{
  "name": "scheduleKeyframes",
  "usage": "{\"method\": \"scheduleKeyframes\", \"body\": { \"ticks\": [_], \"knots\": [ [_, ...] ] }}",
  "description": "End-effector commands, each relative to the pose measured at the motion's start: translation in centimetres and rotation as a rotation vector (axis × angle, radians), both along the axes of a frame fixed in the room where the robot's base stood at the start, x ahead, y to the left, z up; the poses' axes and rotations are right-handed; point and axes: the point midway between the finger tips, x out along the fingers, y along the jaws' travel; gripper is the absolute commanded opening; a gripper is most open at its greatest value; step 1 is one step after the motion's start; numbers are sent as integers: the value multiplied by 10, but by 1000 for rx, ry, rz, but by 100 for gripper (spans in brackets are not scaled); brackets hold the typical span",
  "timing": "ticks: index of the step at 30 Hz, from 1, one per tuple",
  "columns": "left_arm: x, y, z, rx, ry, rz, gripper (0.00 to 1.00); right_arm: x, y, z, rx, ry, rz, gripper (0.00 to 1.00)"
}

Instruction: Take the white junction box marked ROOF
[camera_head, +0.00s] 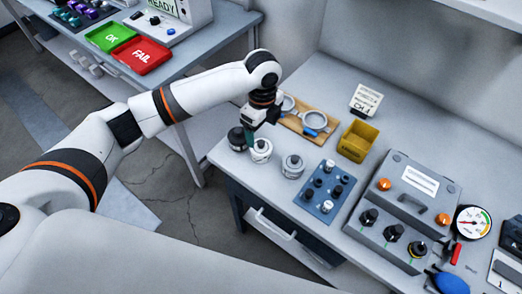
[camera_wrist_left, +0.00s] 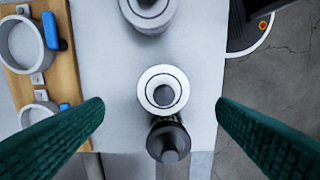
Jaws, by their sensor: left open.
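No ROOF lettering is readable in either view. Two white round housings with grey centre caps, a left one (camera_head: 261,151) and a right one (camera_head: 293,166), stand near the bench's front-left corner beside a black one (camera_head: 237,138). My left gripper (camera_head: 256,136) is open, just above the left white housing and partly covering the group. In the left wrist view its green fingers (camera_wrist_left: 161,107) are spread wide. A white housing (camera_wrist_left: 162,78) and a black one (camera_wrist_left: 168,142) appear between them, with another white housing (camera_wrist_left: 148,12) at the top edge. My right gripper is not in view.
Behind the gripper is a wooden board (camera_head: 291,122) with ring clamps. A white sign (camera_head: 366,101), a yellow bin (camera_head: 357,141), a blue plate with knobs (camera_head: 324,193) and a grey control box (camera_head: 404,205) stand to the right. Another table holds green (camera_head: 110,37) and red (camera_head: 142,55) trays.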

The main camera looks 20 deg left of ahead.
Motion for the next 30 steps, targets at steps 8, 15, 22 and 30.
{"method": "scheduleKeyframes", "body": {
  "ticks": [8, 15, 22, 30],
  "knots": [
    [-1, 0, -29, 0, 0, 0, 80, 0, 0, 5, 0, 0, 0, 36],
    [-6, 2, -59, 1, 2, 1, 80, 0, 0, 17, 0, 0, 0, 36],
    [-5, 2, -81, 0, -2, 0, 80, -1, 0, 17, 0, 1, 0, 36],
    [-4, 2, -81, 0, -3, 0, 69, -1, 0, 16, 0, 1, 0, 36]
  ]
}}
